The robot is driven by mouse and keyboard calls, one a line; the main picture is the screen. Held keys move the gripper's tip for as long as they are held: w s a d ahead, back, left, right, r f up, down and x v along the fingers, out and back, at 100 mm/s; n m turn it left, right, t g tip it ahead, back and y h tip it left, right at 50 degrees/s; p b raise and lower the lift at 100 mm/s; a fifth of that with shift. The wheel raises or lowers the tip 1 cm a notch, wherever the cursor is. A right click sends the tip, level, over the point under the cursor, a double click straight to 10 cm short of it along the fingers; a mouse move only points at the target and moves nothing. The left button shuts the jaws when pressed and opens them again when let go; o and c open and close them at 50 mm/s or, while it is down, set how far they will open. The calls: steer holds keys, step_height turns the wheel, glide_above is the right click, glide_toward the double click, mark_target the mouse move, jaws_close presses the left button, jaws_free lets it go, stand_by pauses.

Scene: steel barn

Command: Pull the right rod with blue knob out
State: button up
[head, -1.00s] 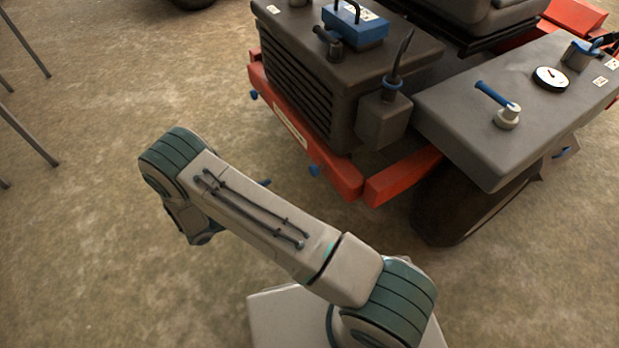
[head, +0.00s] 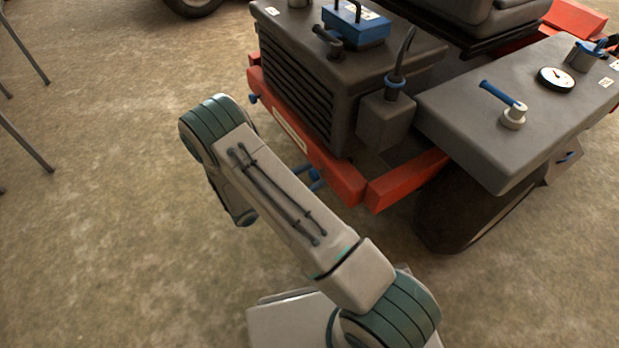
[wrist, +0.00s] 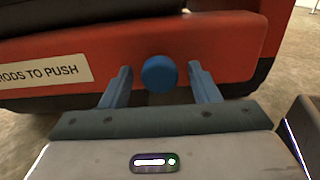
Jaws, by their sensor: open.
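The right rod's round blue knob (wrist: 159,74) is on the front of the red bumper (wrist: 225,45). Its rod is hidden behind it. My gripper (wrist: 162,84) is open, with one blue finger on each side of the knob and a visible gap on both sides in the wrist view. I cannot tell how far the fingertips reach along the knob. In the head view, the knob and fingers show as small blue parts (head: 315,176) at the bumper's front, partly hidden by my arm. The left blue knob (head: 253,98) is at the bumper's other end.
The grey vehicle hood (head: 345,60) rises above the bumper. A dark wheel (head: 465,215) is at the right. Open floor (head: 120,250) lies to the left.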

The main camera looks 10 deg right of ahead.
mark_target(311, 176)
jaws_close()
steer(key=v, duration=0.3)
steer(key=shift+a, duration=0.25)
steer(key=shift+s+a, duration=0.15)
steer(key=shift+a, duration=0.05)
jaws_free()
steer(key=shift+a, duration=0.15)
steer(key=p+v, duration=0.3)
steer(key=v, duration=1)
steer(key=shift+s+a+p, duration=0.15)
steer(key=shift+a+p, duration=0.2)
